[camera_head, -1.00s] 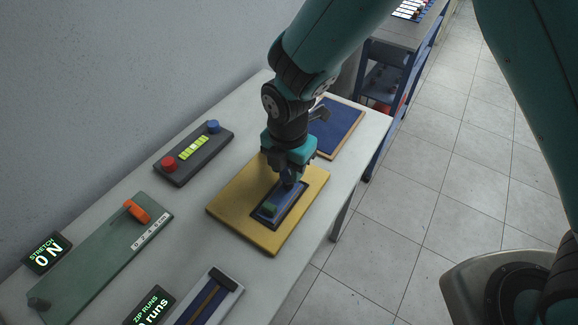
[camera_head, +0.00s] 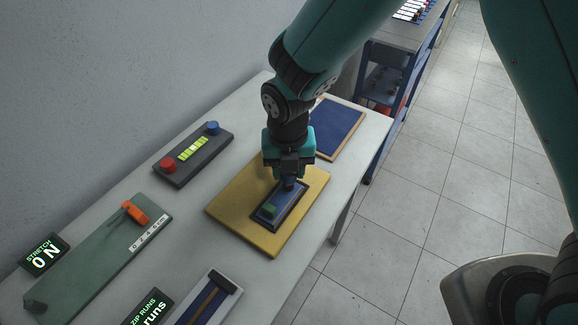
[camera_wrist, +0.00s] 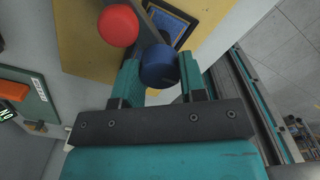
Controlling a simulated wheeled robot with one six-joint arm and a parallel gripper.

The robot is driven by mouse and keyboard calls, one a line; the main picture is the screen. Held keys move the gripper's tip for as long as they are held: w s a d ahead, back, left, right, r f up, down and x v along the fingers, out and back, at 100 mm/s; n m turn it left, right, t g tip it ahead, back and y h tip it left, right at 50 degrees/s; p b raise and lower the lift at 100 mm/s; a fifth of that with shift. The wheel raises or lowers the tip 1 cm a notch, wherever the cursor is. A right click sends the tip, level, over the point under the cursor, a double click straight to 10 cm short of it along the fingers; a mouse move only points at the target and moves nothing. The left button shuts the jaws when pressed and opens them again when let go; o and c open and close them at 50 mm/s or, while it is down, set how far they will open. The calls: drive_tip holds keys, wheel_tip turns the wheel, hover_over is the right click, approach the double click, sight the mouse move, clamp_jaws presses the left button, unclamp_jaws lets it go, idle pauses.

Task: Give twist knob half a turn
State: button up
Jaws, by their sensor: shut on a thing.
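A round dark blue knob (camera_wrist: 158,68) stands between the fingers of my gripper (camera_wrist: 158,85) in the wrist view. In the head view my gripper (camera_head: 288,178) points down at the far end of a dark-framed blue panel (camera_head: 290,201) set in a yellow board (camera_head: 232,207). It is shut on the blue knob, which shows only in part there. A green block (camera_head: 270,209) sits at the panel's near end. A red round part (camera_wrist: 118,25) shows left of the knob in the wrist view; I cannot tell what it is fixed to.
A dark box (camera_head: 180,176) with red and blue buttons lies to the left. A green board (camera_head: 95,255) with an orange handle (camera_head: 137,213) lies at lower left. A blue wood-edged board (camera_head: 337,130) lies behind.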

idle(0.4)
drive_tip(key=o, duration=0.9)
drive_tip(key=shift+r, duration=0.15)
wheel_tip(320, 180, up, 17)
drive_tip(key=shift+r+b, duration=0.1)
drive_tip(key=shift+b, duration=1.1)
drive_tip(key=s+d+m+y, duration=0.1)
drive_tip(key=s+d+m, duration=0.3)
drive_tip(key=m, duration=0.5)
drive_tip(key=s+d+r+m+y, duration=0.1)
drive_tip(key=s+d+m, duration=0.3)
drive_tip(key=s+m, duration=0.3)
drive_tip(key=s+d+r+m+y, duration=0.1)
drive_tip(key=s+m, duration=0.4)
drive_tip(key=m, duration=0.7)
drive_tip(key=shift+s+d+r+m+y, duration=0.1)
drive_tip(key=shift+d+r+m+y, duration=0.15)
drive_tip(key=shift+d, duration=0.45)
drive_tip(key=shift+s+d+m+y, duration=0.15)
drive_tip(key=shift+d+y, duration=0.2)
drive_tip(key=shift+d, duration=0.35)
